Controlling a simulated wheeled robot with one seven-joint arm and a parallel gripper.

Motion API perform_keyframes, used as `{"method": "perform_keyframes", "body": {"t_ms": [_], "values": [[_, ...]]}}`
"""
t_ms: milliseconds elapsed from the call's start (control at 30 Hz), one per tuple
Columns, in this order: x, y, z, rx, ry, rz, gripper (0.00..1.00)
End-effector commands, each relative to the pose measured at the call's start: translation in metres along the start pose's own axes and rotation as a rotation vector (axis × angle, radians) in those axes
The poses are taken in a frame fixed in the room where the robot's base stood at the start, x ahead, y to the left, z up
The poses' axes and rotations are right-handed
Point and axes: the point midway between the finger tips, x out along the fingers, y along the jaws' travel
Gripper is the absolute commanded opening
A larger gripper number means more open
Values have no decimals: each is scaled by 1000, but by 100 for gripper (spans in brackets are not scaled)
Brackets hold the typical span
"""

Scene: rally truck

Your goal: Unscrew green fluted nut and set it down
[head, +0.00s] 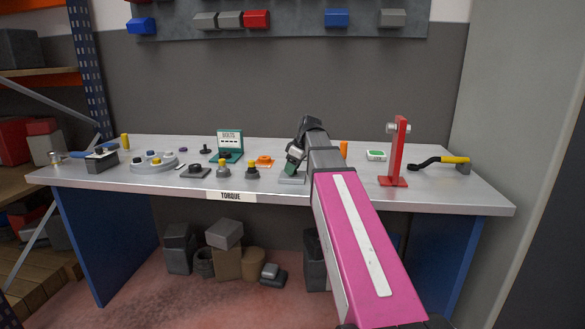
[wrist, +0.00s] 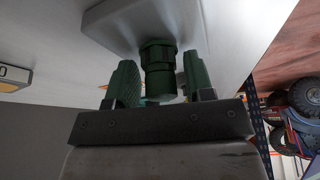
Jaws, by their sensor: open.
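The green fluted nut (wrist: 158,56) is in the middle of the wrist view, on a green stem against a grey base plate (wrist: 118,22). My gripper (wrist: 158,76) is open, with one dark green finger on each side of the nut. Gaps show between the fingers and the nut. In the head view my gripper (head: 295,156) is low over the grey base plate (head: 292,179) on the bench. There the nut is mostly hidden by my gripper and cannot be told apart.
A teal bolts holder (head: 229,145), an orange piece (head: 264,161) and several knobbed fixtures stand to the left. Bare bench lies in front of the red stand.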

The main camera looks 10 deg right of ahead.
Motion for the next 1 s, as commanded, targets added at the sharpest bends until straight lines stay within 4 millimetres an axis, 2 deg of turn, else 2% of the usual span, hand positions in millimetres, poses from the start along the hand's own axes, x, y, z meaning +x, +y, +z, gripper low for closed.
{"method": "perform_keyframes", "body": {"t_ms": [167, 267, 467, 700, 1000], "values": [[0, 0, 0, 4, 0, 1, 48], [0, 0, 0, 3, 0, 1, 19], [0, 1, 0, -9, 0, -4, 18], [0, 1, -1, -134, 0, -56, 18], [0, 2, -1, -164, 0, -67, 18]]}}
